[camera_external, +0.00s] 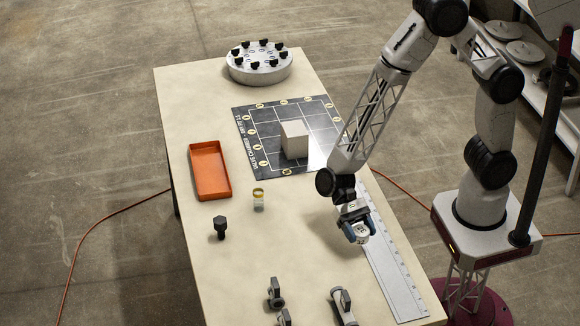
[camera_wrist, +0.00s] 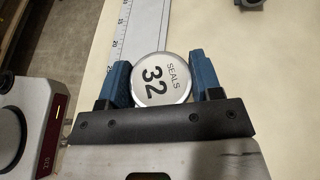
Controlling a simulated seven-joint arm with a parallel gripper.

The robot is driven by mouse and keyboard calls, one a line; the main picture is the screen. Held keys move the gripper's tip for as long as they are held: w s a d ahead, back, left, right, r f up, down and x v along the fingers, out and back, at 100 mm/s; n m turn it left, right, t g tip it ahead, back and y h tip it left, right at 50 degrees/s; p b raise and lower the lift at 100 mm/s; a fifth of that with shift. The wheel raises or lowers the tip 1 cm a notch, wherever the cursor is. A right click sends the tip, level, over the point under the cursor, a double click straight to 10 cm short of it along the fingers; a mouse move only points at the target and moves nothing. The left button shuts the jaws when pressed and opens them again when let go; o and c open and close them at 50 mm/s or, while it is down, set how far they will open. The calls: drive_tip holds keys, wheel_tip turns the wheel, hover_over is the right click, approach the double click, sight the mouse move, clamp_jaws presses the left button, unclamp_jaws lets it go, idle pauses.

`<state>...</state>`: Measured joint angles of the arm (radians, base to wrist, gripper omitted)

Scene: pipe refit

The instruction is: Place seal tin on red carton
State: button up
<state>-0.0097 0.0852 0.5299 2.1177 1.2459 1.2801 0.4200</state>
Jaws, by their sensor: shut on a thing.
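The seal tin (camera_external: 358,237) is a small round silver tin with a white lid. In the wrist view the tin (camera_wrist: 162,80) has its lid facing the camera, marked "SEALS 32". My gripper (camera_external: 355,228) is shut on the tin; in the wrist view its blue fingers (camera_wrist: 160,72) press its two sides. It holds the tin by the ruler, near the table's right side; the height above the table is hard to tell. I see no clearly red carton. A pale beige box (camera_external: 295,139) stands on a dark gridded board (camera_external: 249,121).
An open orange tray (camera_external: 209,170) lies at the left. A small yellow-and-white jar (camera_external: 258,199) and a black bolt (camera_external: 220,227) stand nearby. A round white holder with black knobs (camera_external: 259,68) is at the back. A long ruler (camera_external: 397,265) lies at right; grey fittings (camera_external: 343,306) stand at the front.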

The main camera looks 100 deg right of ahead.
drive_tip(key=s+d+r+m+t+h, duration=0.1)
drive_tip(key=d+r+m+t, duration=0.2)
drive_tip(key=d, duration=0.8)
drive_tip(key=d+r+m+t+h, duration=0.1)
drive_tip(key=d+r+m+t, duration=0.2)
drive_tip(key=d, duration=0.8)
drive_tip(key=s+d+r+m+t, duration=0.1)
drive_tip(key=d+m+t, duration=0.35)
drive_tip(key=d, duration=0.65)
drive_tip(key=s+d+r+m+t+h, duration=0.1)
drive_tip(key=s+d+h, duration=0.1)
drive_tip(key=d, duration=0.4)
drive_tip(key=s+d+r+m+t+h, duration=0.1)
drive_tip(key=s+d+m+t, duration=0.1)
drive_tip(key=s+d, duration=0.2)
drive_tip(key=shift+d+r+h, duration=0.35)
drive_tip(key=shift+d+h, duration=0.05)
drive_tip(key=shift+d, duration=0.5)
drive_tip(key=shift+w+d, duration=0.1)
drive_tip(key=shift+w, duration=0.05)
hover_over(294, 128)
drive_tip(key=shift+f, duration=0.75)
drive_tip(key=shift+f, duration=0.1)
drive_tip(key=shift+f, duration=1.65)
drive_tip(key=shift+f, duration=0.15)
